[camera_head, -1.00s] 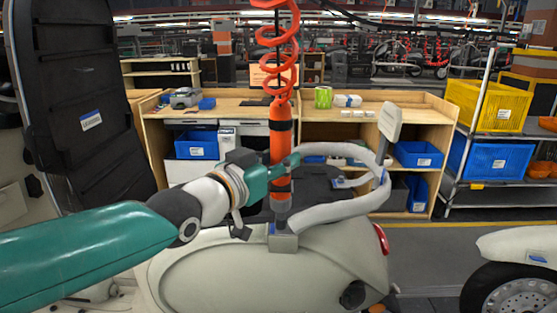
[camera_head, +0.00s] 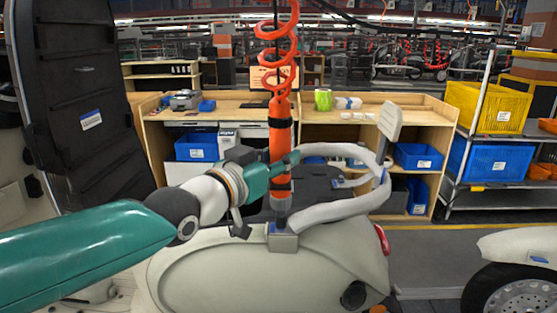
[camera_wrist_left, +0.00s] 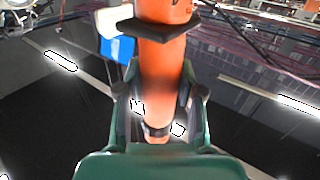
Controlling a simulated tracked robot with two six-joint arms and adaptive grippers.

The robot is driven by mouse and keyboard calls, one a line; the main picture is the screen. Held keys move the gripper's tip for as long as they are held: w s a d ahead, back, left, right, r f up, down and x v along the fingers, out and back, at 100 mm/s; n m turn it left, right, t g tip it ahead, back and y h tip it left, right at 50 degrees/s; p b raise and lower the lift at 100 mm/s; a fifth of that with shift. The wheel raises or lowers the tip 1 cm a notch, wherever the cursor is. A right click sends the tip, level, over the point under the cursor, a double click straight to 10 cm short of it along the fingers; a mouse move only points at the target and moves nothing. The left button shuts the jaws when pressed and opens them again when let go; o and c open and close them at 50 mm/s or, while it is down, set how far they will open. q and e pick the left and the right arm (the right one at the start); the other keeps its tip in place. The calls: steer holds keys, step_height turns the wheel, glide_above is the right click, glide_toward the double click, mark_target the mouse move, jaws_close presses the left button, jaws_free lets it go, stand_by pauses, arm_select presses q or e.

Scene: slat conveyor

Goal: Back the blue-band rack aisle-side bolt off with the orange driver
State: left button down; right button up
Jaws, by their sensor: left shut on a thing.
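The orange driver (camera_head: 281,130) hangs upright from a red coiled hose above the scooter's rear. My left gripper (camera_head: 284,172) is shut around its lower body. In the left wrist view the driver (camera_wrist_left: 163,75) runs down between both fingers of the gripper (camera_wrist_left: 160,108). The driver's grey lower end is at the top of a grey block (camera_head: 283,242) at the near end of the pale tubular rack (camera_head: 325,212). A small blue mark (camera_head: 271,229) is on that block. The bolt is hidden, and I cannot tell whether the tip touches it. My right gripper is out of view.
The cream scooter body (camera_head: 260,275) lies under the rack. A dark seat panel (camera_head: 78,90) stands upright at left. Wooden benches with blue bins (camera_head: 418,156) and a shelf with a yellow crate (camera_head: 500,107) stand behind.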

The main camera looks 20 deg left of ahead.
mark_target(273, 116)
arm_select(q)
steer(key=shift+f, duration=0.4)
steer(key=shift+w+r, duration=0.1)
steer(key=shift+r, duration=0.1)
steer(key=shift+w+r+p, duration=0.1)
steer(key=shift+r+p, duration=0.2)
steer(key=shift+r, duration=0.1)
steer(key=shift+r, duration=0.35)
stand_by(0.7)
steer(key=shift+r+p, duration=0.5)
steer(key=shift+r, duration=0.15)
steer(key=shift+r+p, duration=2.4)
steer(key=shift+r, duration=0.3)
